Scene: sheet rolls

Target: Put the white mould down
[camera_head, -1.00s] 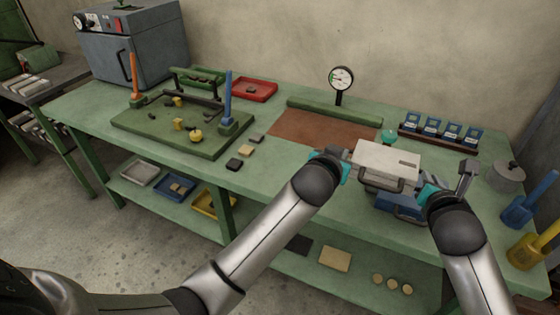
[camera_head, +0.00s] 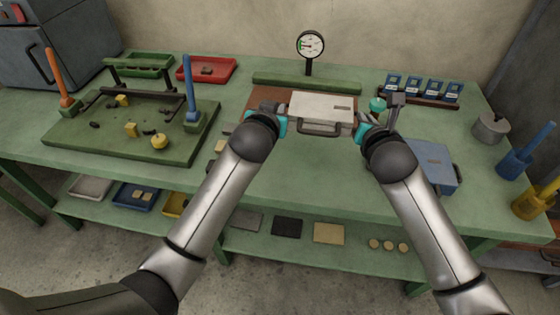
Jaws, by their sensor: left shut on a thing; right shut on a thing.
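The white mould (camera_head: 322,105) is a flat pale box with a dark slot on top and a grey handle (camera_head: 320,130) at its front. It is held level between my two grippers, over the brown mat (camera_head: 262,97). My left gripper (camera_head: 281,120) is shut on its left side, and my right gripper (camera_head: 362,121) is shut on its right side. The fingertips are mostly hidden by my wrists. The mould covers most of the mat, and I cannot tell whether it touches it.
A blue mould (camera_head: 435,160) lies on the green table to the right, partly behind my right arm. A teal knob (camera_head: 377,105) is close to my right gripper. A green fixture board (camera_head: 130,140) is at left.

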